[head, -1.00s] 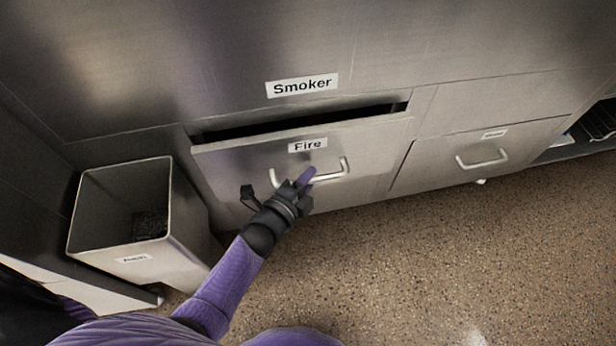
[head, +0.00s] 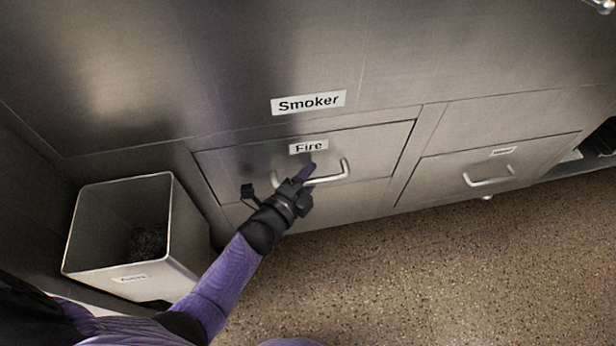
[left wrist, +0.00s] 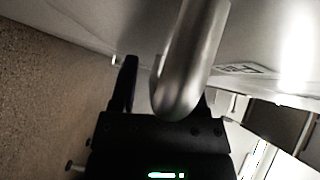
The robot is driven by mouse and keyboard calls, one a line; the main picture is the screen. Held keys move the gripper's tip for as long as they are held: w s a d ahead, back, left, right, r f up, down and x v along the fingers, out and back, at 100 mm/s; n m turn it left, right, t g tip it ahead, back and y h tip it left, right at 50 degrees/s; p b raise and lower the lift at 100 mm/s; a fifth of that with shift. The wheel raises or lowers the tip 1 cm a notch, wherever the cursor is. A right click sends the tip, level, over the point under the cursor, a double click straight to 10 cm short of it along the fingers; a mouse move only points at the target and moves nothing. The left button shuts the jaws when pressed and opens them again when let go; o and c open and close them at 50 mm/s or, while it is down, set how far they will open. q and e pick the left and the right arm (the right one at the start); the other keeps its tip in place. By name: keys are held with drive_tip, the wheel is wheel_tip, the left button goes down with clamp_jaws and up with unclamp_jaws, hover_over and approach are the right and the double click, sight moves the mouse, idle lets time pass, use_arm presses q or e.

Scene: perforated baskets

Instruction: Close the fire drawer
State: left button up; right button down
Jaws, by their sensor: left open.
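The fire drawer (head: 375,150) is a steel drawer with a "Fire" label, below the "Smoker" label. Its front sits level with the cabinet face, with only a thin seam along its top. Its curved bar handle (head: 335,177) is at the front's middle. In the left wrist view the handle (left wrist: 188,70) lies between the dark fingers of the open left gripper (left wrist: 165,85). My right gripper is not in view.
An open metal bin (head: 120,225) with dark contents stands left of the drawer, close to my left forearm. Another closed drawer with a handle (head: 490,178) is to the right. The speckled floor (head: 400,270) is clear in front.

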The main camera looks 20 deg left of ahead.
use_arm(q)
drive_tip(key=p+v, duration=0.4)
drive_tip(key=v, duration=0.6)
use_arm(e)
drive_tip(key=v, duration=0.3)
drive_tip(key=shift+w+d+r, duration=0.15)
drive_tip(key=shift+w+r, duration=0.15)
use_arm(q)
drive_tip(key=shift+f, duration=0.1)
